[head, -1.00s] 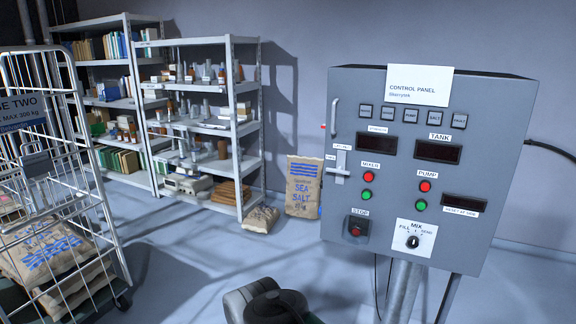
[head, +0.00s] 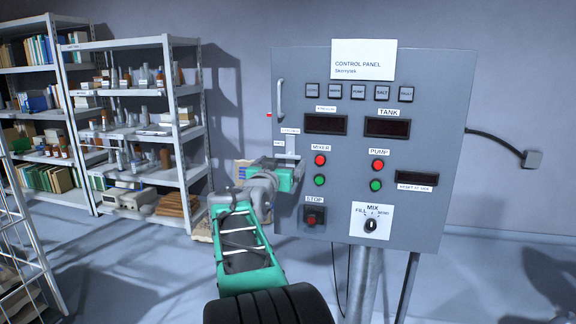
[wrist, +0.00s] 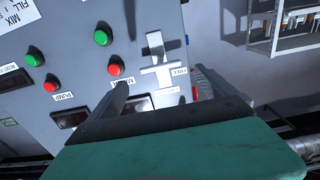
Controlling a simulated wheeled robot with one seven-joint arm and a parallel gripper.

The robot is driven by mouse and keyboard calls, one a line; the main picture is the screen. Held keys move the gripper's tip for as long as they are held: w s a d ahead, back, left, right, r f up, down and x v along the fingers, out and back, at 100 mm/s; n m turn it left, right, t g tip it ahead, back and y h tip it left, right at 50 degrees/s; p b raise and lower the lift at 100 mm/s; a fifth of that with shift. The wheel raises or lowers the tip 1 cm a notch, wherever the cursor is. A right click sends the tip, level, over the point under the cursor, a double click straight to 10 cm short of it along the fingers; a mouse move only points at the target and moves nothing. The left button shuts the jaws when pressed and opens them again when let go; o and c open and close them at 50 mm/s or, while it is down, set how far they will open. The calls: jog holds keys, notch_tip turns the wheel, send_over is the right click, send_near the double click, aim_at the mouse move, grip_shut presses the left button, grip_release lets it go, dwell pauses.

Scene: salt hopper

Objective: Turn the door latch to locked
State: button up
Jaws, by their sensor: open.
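The door latch (head: 291,146) is a pale metal fitting on the left side of the grey control panel (head: 440,120). My gripper (head: 292,172) is in front of its lower part and hides it in the head view. In the wrist view, where the panel appears upside down, the latch (wrist: 157,50) shows a pale upright piece and a crosspiece. A FREE label (wrist: 179,71) is beside the crosspiece. My gripper (wrist: 158,82) is open, with one dark finger on each side of the latch. I cannot tell whether either finger touches it.
The panel has a door handle (head: 281,98), red and green buttons, a STOP button (head: 314,216) and a MIX knob (head: 371,225). A loaded shelf rack (head: 190,150) stands to the left. A wire cage trolley (head: 22,240) is at the left edge.

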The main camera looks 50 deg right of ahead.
aim_at(287, 156)
jog(key=p+x, duration=0.1)
jog(key=x, duration=0.6)
jog(key=shift+w+d+r, duration=0.1)
jog(key=shift+w+d, duration=0.05)
jog(key=shift+d, duration=0.05)
jog(key=shift+c, duration=0.4)
jog(key=c, duration=1.3)
